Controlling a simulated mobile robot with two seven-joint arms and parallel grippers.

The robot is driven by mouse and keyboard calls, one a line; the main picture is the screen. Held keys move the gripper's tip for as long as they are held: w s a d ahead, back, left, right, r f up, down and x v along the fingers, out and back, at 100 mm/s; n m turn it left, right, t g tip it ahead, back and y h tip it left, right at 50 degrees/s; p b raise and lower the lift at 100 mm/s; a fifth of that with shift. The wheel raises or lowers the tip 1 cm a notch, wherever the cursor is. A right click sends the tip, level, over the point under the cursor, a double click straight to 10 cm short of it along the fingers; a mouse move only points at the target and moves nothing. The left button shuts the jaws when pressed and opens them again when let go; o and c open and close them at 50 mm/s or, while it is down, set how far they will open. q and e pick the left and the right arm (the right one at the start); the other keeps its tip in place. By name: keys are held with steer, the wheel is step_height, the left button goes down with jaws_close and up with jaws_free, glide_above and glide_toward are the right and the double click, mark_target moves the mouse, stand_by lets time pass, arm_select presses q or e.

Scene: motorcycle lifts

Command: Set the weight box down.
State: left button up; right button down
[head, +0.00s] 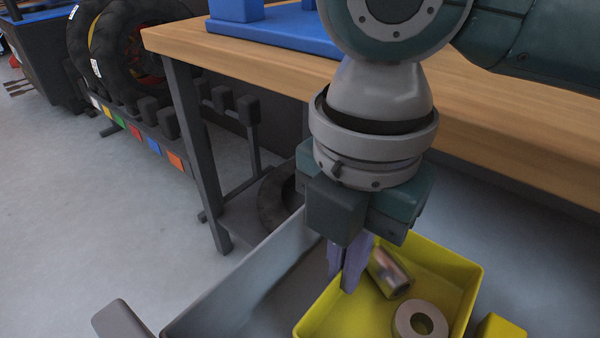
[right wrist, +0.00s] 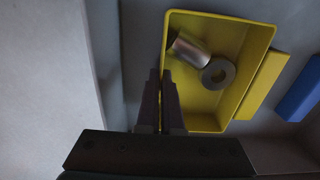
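The weight box is a yellow open box (head: 462,262) at the lower right of the head view; it also shows in the right wrist view (right wrist: 240,85). A metal cylinder (head: 390,272) and a flat metal ring (head: 402,320) lie in it. My right gripper (head: 346,285) points down at the box's left wall. In the right wrist view its fingers (right wrist: 162,85) stand on either side of that wall, close together, shut on it. Whether the box's underside touches the grey surface below cannot be told. My left gripper is not in view.
A grey walled tray (head: 235,290) surrounds the yellow box. A wooden-topped bench (head: 480,140) stands behind it, with a blue stand (head: 270,28) on top. A blue piece (right wrist: 300,88) lies right of the box. Tyres (head: 125,50) stand on a rack at the left. Open floor lies left.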

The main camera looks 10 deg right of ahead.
steer(key=c, duration=1.1)
jaws_free()
steer(key=shift+r, duration=0.15)
step_height(320, 180, up, 12)
steer(key=p, duration=0.7)
steer(key=s+a+f+m+t+y, duration=0.2)
steer(key=s+a+f+m+y, duration=0.3)
steer(key=m, duration=0.6)
steer(key=s+d+f+m+h, duration=0.1)
steer(key=s+d+m, duration=0.1)
steer(key=d+m, duration=0.2)
steer(key=s+d+f+m+t+h, duration=0.1)
steer(key=s+d+m+h, duration=0.1)
steer(key=d+m, duration=0.2)
steer(key=s+d+m+h, duration=0.1)
steer(key=s+d+m, duration=0.2)
steer(key=d, duration=0.3)
steer(key=shift+d+f+m+t+h, duration=0.2)
steer(key=shift+f+m+t+h, duration=0.15)
steer(key=shift+m, duration=0.45)
